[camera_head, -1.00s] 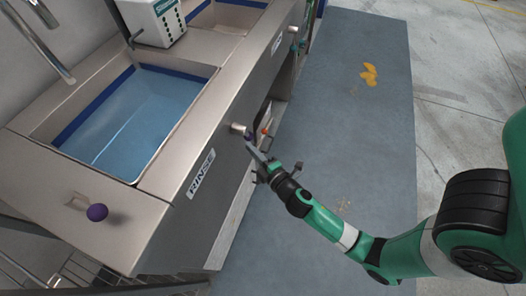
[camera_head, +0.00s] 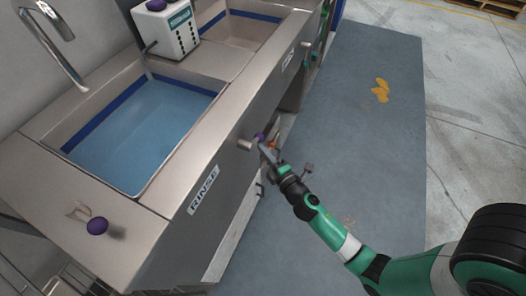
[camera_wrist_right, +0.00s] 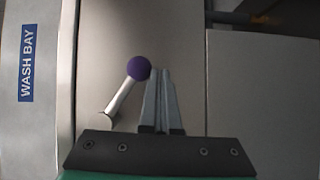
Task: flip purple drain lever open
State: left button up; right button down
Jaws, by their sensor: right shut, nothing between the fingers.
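The purple drain lever shows in the head view as a purple knob (camera_head: 259,137) beside a metal pivot on the front panel of the rinse sink. In the right wrist view its purple ball (camera_wrist_right: 139,68) tops a slanted silver rod rising to the right from a round base. My right gripper (camera_head: 263,148) is shut and empty, with its tips close by the knob. In the right wrist view the shut fingers (camera_wrist_right: 159,72) lie just right of the ball; I cannot tell whether they touch it. My left gripper is not in view.
The water-filled sink (camera_head: 205,88) and a RINSE label (camera_head: 203,189) are left of my arm. A white box (camera_head: 168,32) stands between the sinks. A WASH BAY label (camera_wrist_right: 26,63) shows at left. The grey floor mat (camera_head: 370,150) is mostly clear.

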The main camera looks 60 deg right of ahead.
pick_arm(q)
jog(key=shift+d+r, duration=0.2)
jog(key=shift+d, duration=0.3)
pick_arm(e)
jog(key=shift+d+r, duration=0.5)
jog(key=shift+d, duration=0.1)
pick_arm(q)
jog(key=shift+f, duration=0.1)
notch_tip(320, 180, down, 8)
jog(key=b, duration=0.7)
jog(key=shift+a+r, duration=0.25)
pick_arm(e)
jog(key=s+a+f, duration=0.4)
jog(key=s+f, duration=0.3)
jog(key=s, duration=0.2)
jog(key=shift+s+a+f, duration=0.25)
jog(key=shift+a+f, duration=0.1)
jog(key=shift+a, duration=0.05)
